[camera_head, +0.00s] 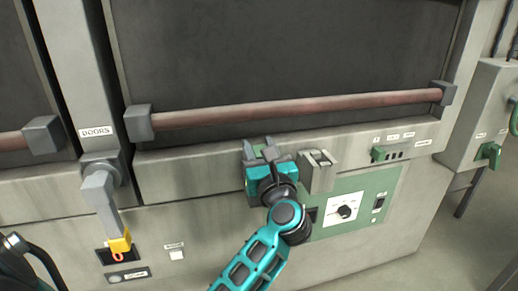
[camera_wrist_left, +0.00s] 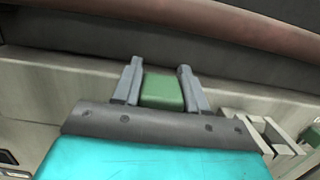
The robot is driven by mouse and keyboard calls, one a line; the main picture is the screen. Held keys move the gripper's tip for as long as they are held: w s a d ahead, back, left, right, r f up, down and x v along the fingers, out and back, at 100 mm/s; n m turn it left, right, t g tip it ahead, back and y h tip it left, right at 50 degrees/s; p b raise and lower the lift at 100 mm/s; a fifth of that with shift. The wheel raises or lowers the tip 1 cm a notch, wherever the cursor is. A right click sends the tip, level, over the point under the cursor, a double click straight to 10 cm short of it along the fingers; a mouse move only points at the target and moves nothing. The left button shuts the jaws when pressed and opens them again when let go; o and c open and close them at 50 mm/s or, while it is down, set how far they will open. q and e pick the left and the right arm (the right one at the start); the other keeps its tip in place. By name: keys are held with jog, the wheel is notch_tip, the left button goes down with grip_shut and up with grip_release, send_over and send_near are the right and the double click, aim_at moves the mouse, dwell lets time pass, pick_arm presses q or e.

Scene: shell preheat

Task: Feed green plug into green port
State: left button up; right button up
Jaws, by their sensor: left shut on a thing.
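My left gripper (camera_head: 263,151) is in front of the grey oven front, just below the long handle bar. It is shut on a green block, which I take for the green plug (camera_wrist_left: 162,91); in the left wrist view the block sits between the two grey fingers. In the head view the gripper mostly hides it. I cannot tell whether the plug touches the oven front. A small green fitting (camera_head: 378,154) sits on the ledge to the right, beside several dark slots; I cannot tell whether it is the green port. My right gripper is not in view.
A grey slotted bracket (camera_head: 318,170) stands out just right of the gripper. Below it is a green control panel (camera_head: 374,205) with a dial. The reddish handle bar (camera_head: 300,106) runs above. A grey lever with a yellow end (camera_head: 120,243) hangs at left. A box (camera_head: 492,115) with green fittings stands far right.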

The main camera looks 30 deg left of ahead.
pick_arm(q)
jog(key=o, duration=1.3)
jog(key=shift+c, duration=0.2)
notch_tip(320, 180, up, 20)
jog(key=p, duration=0.3)
jog(key=shift+p, duration=0.4)
